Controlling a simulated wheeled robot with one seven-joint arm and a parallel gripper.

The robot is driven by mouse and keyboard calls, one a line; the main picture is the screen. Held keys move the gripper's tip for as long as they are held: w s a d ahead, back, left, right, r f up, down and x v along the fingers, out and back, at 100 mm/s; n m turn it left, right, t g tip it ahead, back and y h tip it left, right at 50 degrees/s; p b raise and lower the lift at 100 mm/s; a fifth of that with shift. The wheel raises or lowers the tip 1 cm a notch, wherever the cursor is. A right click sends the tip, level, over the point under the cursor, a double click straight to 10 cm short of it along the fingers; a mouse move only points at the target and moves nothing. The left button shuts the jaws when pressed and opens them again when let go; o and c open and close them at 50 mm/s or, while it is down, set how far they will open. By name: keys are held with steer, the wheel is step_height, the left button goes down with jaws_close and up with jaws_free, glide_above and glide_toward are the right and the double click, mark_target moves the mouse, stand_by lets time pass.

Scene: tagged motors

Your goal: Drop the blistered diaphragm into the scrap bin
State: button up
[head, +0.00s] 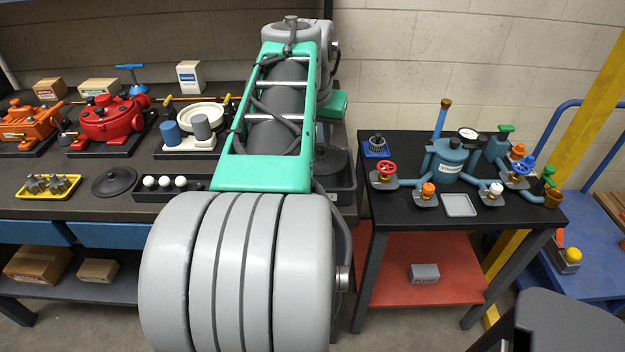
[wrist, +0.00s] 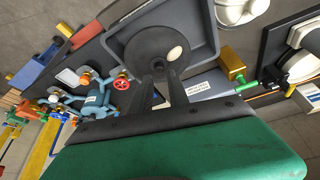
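A dark round diaphragm (wrist: 143,47) with a pale oval spot near its right side shows in the wrist view. My gripper (wrist: 161,80) has its two dark fingers close together at the disc's near middle, shut on it. The disc lies over the open grey bin (wrist: 202,35), whose label is too small to read surely. Another dark disc (head: 114,181) lies on the bench.
The bench at left holds a red pump (head: 105,120), an orange pump (head: 28,122), a yellow tray (head: 48,190) and a black holder with white balls (head: 165,190). A second table at right carries a blue tank (head: 447,162) with valves. A gap separates the tables.

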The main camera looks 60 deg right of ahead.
steer(key=o, duration=0.4)
steer(key=p+v, duration=0.1)
steer(key=v, duration=0.6)
steer(key=shift+a+r, duration=0.15)
steer(key=shift+r, duration=0.2)
